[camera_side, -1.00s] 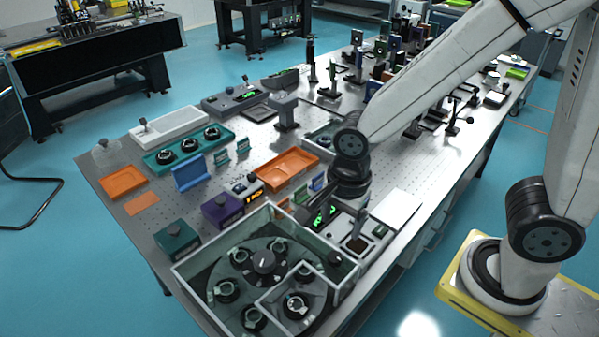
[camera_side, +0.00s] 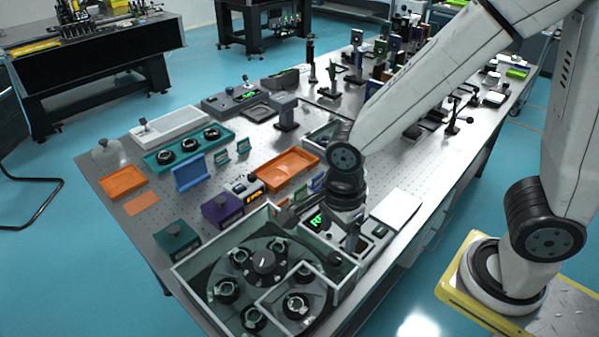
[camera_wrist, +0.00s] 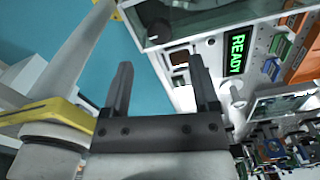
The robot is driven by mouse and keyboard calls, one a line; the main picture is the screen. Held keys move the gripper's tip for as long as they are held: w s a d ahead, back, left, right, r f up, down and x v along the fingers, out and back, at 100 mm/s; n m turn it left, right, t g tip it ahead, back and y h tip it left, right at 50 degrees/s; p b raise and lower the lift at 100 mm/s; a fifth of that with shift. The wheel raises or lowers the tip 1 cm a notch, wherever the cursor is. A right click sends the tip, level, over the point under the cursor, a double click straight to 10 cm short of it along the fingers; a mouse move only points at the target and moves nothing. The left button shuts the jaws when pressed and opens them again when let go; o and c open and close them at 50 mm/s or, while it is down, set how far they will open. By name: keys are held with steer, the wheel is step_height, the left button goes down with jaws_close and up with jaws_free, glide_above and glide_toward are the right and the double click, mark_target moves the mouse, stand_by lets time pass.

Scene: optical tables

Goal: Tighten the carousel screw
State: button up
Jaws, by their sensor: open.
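The carousel (camera_side: 237,275) is a dark round plate with several ringed holders inside a clear-walled box at the front of the table. A dark knob (camera_side: 264,262) stands at its middle; I cannot tell whether this is the carousel screw. Part of the clear box (camera_wrist: 205,22) shows at the top of the wrist view. My gripper (camera_wrist: 161,80) is open, with nothing between its two dark fingers. In the side view it is to the right of and behind the carousel box, over the panel with the green display; its fingertips are hard to make out there.
A green READY display (camera_wrist: 236,53) is just right of my fingers in the wrist view. An orange tray (camera_side: 287,170), a purple box (camera_side: 222,210) and a dark green box (camera_side: 177,242) stand behind the carousel box. A white plate (camera_side: 396,209) lies to the right.

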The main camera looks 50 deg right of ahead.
mark_target(335, 256)
steer(key=shift+f, duration=3.2)
jaws_close()
